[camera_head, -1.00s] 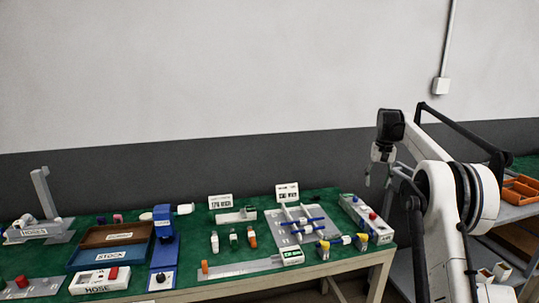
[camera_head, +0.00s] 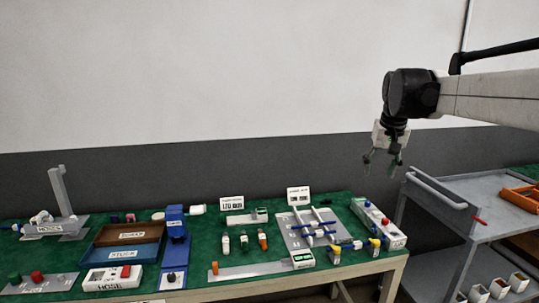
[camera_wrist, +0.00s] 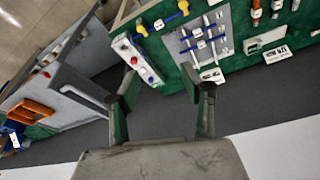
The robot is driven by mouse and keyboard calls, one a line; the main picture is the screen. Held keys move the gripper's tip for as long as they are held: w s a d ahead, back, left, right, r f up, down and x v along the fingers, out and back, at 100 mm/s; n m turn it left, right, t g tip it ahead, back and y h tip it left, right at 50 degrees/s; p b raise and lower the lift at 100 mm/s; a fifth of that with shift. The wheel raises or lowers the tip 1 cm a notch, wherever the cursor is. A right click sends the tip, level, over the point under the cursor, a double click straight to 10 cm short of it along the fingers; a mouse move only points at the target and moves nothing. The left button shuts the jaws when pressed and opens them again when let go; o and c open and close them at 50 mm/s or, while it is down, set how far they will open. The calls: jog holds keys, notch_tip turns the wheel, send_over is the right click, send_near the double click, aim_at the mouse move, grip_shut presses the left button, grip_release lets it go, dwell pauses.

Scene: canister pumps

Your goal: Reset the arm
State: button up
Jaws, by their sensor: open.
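My gripper (camera_head: 383,165) hangs in the air at the right, above and beyond the right end of the green-topped bench (camera_head: 345,263). Its two fingers are apart with nothing between them. My arm reaches in from the right edge of the head view. In the wrist view, my gripper (camera_wrist: 162,95) shows both fingers spread, with only dark floor or wall seen between them.
The bench holds a white box with red buttons (camera_head: 378,223), a grey plate with blue-handled bars (camera_head: 290,232), a blue tray (camera_head: 118,254) and several small bottles. A grey cart (camera_head: 445,200) with an orange bin (camera_head: 520,198) stands at right.

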jog(key=s+a+f+t, duration=0.1)
jog(key=s+a+f, duration=0.2)
jog(key=s, duration=0.8)
jog(key=s+a+f+n+t, duration=0.1)
jog(key=s+a+f, duration=0.3)
jog(key=s, duration=0.7)
jog(key=s+a+f+t, duration=0.1)
jog(key=s+a+f, duration=0.2)
jog(key=s, duration=0.9)
notch_tip(320, 180, down, 3)
jog(key=shift+a+n+t, duration=0.25)
jog(key=shift+n+t, duration=0.05)
